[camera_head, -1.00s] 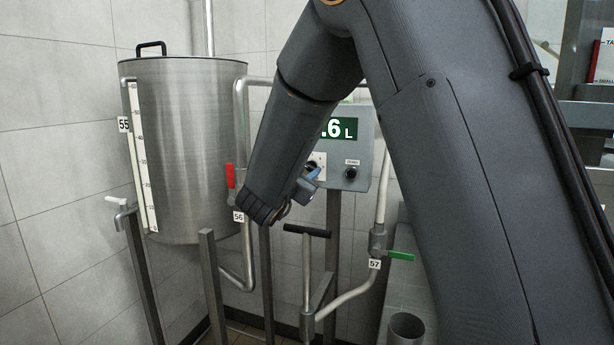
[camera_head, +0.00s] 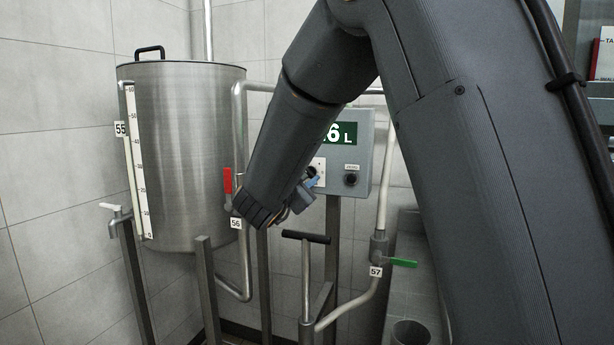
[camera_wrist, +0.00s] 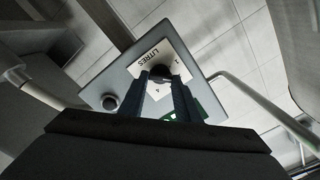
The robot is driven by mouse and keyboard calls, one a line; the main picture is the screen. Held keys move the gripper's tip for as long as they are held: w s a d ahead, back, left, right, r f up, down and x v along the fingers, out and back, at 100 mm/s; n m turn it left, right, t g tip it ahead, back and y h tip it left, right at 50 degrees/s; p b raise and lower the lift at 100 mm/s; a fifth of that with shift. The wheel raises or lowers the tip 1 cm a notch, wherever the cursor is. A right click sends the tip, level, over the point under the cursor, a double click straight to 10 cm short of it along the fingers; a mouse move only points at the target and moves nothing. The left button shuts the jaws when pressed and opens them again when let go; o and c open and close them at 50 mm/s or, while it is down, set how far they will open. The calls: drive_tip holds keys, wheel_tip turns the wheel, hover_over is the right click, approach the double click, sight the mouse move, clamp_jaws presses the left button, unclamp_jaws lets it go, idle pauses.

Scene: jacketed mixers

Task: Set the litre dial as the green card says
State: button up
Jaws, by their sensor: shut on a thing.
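The litre dial (camera_wrist: 159,72) is a dark round knob on a white plate (camera_wrist: 169,58) marked LITRES on the grey control box. In the wrist view the box appears turned over. My gripper (camera_wrist: 161,78) is shut on this dial, its two dark fingers either side of it; they hide most of the knob and its pointer. In the head view my gripper (camera_head: 310,182) is at the box's lower left, partly behind my forearm.
A second black knob (camera_head: 351,180) sits right of the dial. A steel tank (camera_head: 190,150) stands at left, with a red-handled valve (camera_head: 227,181) beside it. A black T-handle (camera_head: 306,237) and a green-handled valve (camera_head: 403,263) are below the box.

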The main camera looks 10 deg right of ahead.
drive_tip(key=o, duration=1)
drive_tip(key=shift+o, duration=0.2)
drive_tip(key=shift+a, duration=0.1)
drive_tip(key=v, duration=0.7)
drive_tip(key=shift+s+a+b, duration=0.15)
drive_tip(key=shift+s+b, duration=0.2)
drive_tip(key=shift+b, duration=0.05)
drive_tip(key=shift+r, duration=0.1)
